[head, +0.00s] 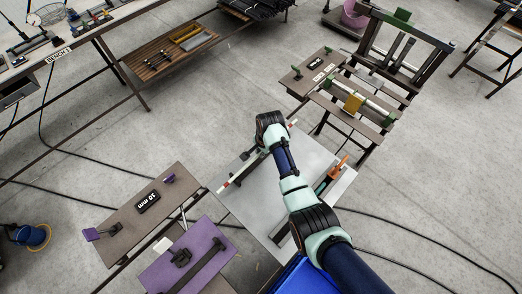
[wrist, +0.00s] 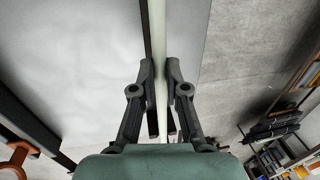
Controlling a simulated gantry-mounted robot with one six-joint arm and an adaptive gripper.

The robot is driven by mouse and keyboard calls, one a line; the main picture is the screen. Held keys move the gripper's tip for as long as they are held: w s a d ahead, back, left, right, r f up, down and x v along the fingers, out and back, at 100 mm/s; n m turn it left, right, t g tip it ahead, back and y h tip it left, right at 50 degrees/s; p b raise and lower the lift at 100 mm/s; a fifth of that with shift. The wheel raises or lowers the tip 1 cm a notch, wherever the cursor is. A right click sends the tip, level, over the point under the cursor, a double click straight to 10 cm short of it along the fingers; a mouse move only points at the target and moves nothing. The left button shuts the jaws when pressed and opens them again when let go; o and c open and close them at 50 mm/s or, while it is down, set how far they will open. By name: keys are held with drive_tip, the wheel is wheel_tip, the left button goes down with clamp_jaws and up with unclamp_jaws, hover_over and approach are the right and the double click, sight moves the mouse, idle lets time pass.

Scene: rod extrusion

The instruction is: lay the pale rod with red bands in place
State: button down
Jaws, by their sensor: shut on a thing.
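The pale rod with red bands (head: 236,175) runs slantwise along the left edge of the light grey tabletop (head: 240,206), a red band showing near each end. My gripper is shut on the rod, one finger on each side, as the wrist view (wrist: 161,100) shows. The rod also shows in the wrist view (wrist: 158,35), passing lengthwise between the fingers. I cannot tell whether it touches the tabletop.
A brown plate (head: 128,215) labelled 10 mm, with purple holders, and a purple plate (head: 200,262) stand front left.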

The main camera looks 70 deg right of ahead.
drive_tip(key=c, duration=1.1)
unclamp_jaws()
drive_tip(key=shift+r, duration=0.1)
wheel_tip(320, 180, up, 12)
drive_tip(key=s, duration=0.1)
drive_tip(key=shift+s+a, duration=0.35)
drive_tip(key=shift+s, duration=0.05)
